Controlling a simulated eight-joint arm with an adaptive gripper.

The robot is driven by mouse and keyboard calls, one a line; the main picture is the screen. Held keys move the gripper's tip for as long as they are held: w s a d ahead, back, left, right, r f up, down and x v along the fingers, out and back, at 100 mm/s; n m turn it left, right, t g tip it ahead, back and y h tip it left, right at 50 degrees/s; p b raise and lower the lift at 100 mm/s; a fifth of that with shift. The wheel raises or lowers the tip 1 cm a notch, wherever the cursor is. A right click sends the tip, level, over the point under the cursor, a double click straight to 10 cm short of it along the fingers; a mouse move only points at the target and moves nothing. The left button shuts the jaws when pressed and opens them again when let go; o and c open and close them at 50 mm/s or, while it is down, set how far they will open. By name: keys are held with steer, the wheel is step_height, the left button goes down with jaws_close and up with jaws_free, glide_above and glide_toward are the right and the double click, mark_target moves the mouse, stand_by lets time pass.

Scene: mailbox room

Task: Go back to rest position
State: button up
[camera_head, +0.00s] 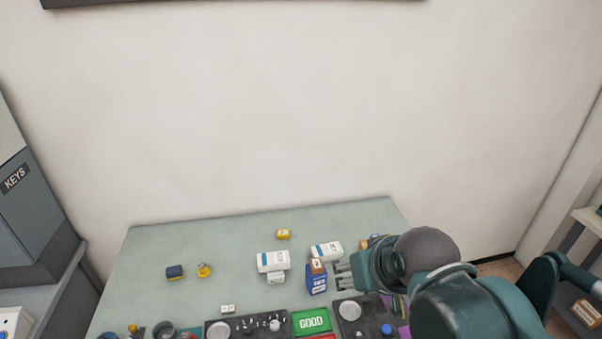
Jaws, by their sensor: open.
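My gripper (343,274) is at the right of the table (190,235), reaching in from the right side of the view. Its fingers point left and are open. A blue bottle-like item (317,282) with a brown top stands just left of the fingertips. I cannot tell whether the fingers touch it. My arm covers the table's right front corner and part of what lies there.
White boxes (272,262) and (327,250) lie mid-table. A yellow item (283,234), a dark blue block (174,271) and a yellow round item (204,270) stand apart. Dark panels and a green GOOD sign (311,321) line the front. A KEYS cabinet (25,200) is left, shelves right.

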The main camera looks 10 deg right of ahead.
steer(key=shift+f+b, duration=1)
steer(key=shift+f, duration=0.25)
